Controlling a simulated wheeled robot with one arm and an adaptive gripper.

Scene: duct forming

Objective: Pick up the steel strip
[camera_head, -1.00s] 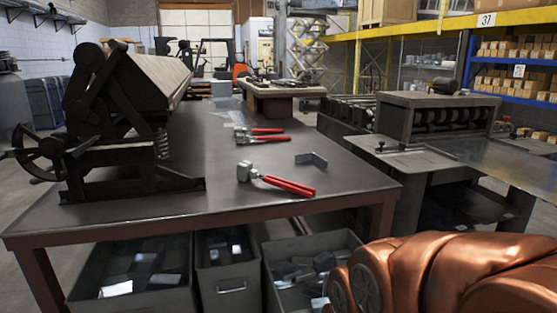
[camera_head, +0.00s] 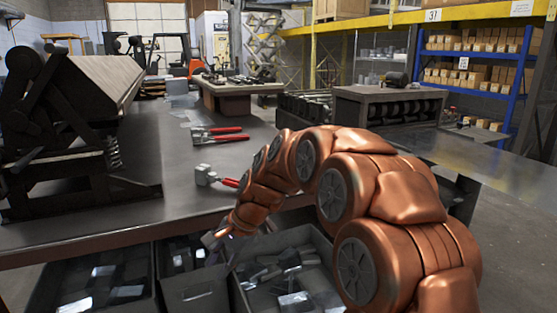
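I cannot tell for sure which piece is the steel strip. Several pale, thin metal pieces (camera_head: 190,116) lie flat on the dark workbench (camera_head: 150,145), beyond the red-handled tools. Loose, shiny metal offcuts (camera_head: 290,265) lie in the bins under the bench. The small bent grey metal piece seen earlier on the bench top is not visible now; my copper-coloured arm covers that area. My arm arches over to the bench's front edge, and its end, with my gripper (camera_head: 222,234), hangs low by the bins. The gripper is small and dark there, and its fingers cannot be made out.
Hand tools with red handles lie on the bench, one nearer (camera_head: 205,176) and others farther back (camera_head: 215,133). A heavy black bending machine (camera_head: 60,120) fills the left side. Grey bins (camera_head: 195,297) stand below.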

